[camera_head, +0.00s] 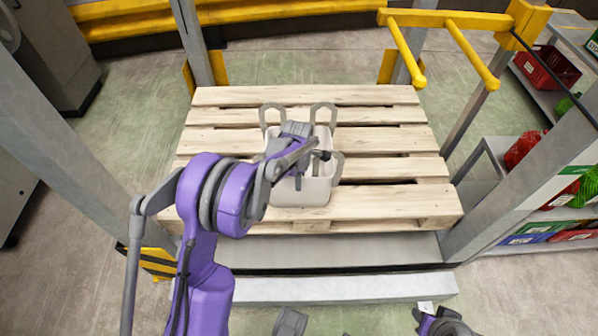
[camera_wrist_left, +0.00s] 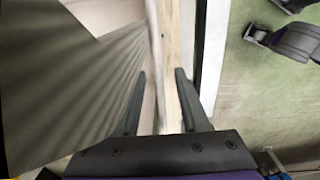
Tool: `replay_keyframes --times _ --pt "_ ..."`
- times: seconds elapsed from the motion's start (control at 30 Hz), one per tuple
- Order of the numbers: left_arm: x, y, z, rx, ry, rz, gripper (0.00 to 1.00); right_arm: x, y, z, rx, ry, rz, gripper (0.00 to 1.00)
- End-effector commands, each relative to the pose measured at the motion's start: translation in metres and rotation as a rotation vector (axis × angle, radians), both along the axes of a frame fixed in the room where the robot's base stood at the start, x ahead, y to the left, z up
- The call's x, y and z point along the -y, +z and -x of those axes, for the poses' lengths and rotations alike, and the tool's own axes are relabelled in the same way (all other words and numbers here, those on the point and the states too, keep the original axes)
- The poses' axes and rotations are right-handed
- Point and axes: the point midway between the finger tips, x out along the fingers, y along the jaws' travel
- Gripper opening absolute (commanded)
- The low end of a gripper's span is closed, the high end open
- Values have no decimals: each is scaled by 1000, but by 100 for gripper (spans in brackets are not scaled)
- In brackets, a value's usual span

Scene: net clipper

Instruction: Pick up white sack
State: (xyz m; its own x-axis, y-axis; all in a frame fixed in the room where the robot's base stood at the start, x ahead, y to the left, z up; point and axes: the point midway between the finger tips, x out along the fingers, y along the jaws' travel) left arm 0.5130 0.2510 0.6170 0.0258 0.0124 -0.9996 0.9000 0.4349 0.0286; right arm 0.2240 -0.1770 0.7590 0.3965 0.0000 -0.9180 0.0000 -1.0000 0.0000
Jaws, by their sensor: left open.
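The white sack (camera_head: 302,193) stands upright on the wooden pallet, with several grey loop handles rising from its rim. My left gripper (camera_head: 316,158) is over the sack, at its near right part, and its arm hides part of the opening. In the left wrist view, the open fingers of this gripper (camera_wrist_left: 162,75) stand either side of a thin pale edge, which looks like the sack's wall or a handle. A wide ribbed grey-brown band, probably a handle, fills the left of that view. My right gripper (camera_head: 440,320) is partly in view at the bottom right; its jaws are unclear.
The slatted pallet (camera_head: 390,200) has bare room around the sack. Grey posts (camera_head: 500,195) stand on both sides. A yellow bar (camera_head: 445,19) with two prongs juts out at the upper right. Shelves with a red crate (camera_head: 548,70) and red bags are at right.

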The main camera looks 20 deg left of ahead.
Motion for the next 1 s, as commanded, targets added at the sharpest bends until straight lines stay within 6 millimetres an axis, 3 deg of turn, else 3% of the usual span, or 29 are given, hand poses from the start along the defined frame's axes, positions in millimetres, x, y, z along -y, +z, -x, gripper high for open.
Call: replay_keyframes --times 0.1,0.3,0.57,0.8,1.0 --pt "0 -28 -1 -1 0 0 45 0 -18 -1 -6 0 0 40" --pt "-1 -59 -2 0 0 0 45 0 -37 -2 -13 0 0 40" --pt "-1 -59 -1 1 0 0 45 0 -36 -2 -12 0 0 40" --pt "-1 -59 -1 0 0 0 2 0 -36 -2 -12 0 0 40" --pt "-1 -59 -1 0 0 0 0 0 -36 -2 -13 0 0 40"
